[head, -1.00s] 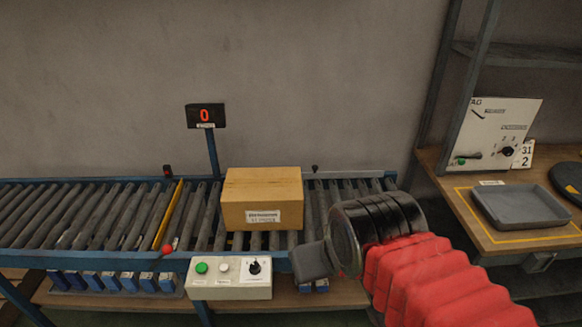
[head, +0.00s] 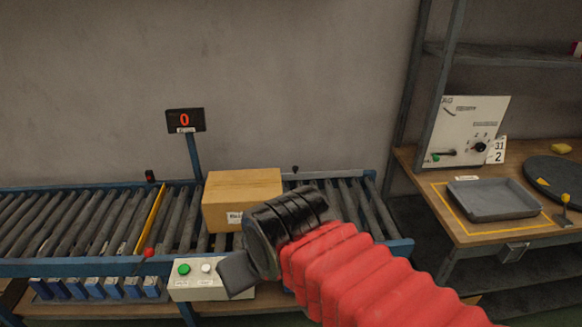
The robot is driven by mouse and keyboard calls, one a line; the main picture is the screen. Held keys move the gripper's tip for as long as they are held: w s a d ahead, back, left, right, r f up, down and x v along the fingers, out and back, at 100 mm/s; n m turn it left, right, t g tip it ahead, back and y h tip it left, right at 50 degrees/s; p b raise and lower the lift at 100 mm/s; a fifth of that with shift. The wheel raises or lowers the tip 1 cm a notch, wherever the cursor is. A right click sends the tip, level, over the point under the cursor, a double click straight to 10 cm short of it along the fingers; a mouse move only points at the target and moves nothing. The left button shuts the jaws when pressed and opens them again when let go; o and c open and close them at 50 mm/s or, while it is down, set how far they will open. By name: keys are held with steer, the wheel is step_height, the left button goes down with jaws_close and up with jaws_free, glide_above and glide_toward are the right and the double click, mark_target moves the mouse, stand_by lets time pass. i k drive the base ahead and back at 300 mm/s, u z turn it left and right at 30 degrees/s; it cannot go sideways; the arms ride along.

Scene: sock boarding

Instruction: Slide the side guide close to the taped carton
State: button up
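The taped carton (head: 240,190) is a brown box with a white label, sitting on the roller conveyor. My gripper and wrist partly hide its lower right front. The side guide (head: 151,218) is a yellow bar across the rollers to the left of the carton, with a red knob (head: 149,252) at its near end. A gap of bare rollers lies between guide and carton. My gripper (head: 236,275) is in front of the conveyor, over the control box and to the right of the red knob. It touches neither guide nor carton as far as I see. Its finger opening cannot be made out.
The control box (head: 183,283) with green and white buttons is on the conveyor's front; my gripper hides its right part. A display (head: 185,120) reads 0 on a post behind. A bench at right holds a grey tray (head: 490,200).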

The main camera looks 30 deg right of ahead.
mark_target(326, 175)
steer(key=z, duration=0.05)
steer(key=i, duration=1)
steer(key=u, duration=0.05)
